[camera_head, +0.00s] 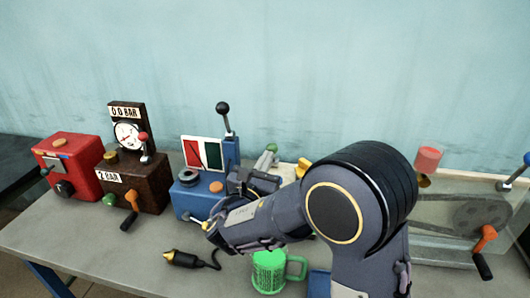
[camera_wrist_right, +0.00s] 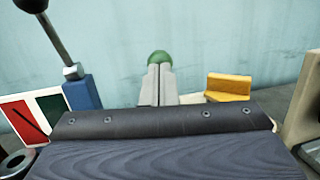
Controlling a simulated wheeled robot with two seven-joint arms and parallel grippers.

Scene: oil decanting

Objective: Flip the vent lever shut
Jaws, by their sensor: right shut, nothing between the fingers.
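No lever has a label that I can read as vent. A green ball knob (camera_head: 272,147) shows just past the fingertips of my right gripper (camera_head: 267,158); its stem is hidden. In the right wrist view the green knob (camera_wrist_right: 160,58) sits straight ahead of the shut, empty grey fingers (camera_wrist_right: 158,72). I cannot tell whether they touch it. An upright lever with a black ball (camera_head: 222,108) rises from the blue box (camera_head: 183,205), left of the gripper. My left gripper is out of view.
A yellow block (camera_wrist_right: 228,87) is right of the fingers. A dark gauge box (camera_head: 150,185) and red box (camera_head: 68,150) stand left. A clear-sided machine (camera_head: 440,245) stands right. The front-left table (camera_head: 100,245) is bare.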

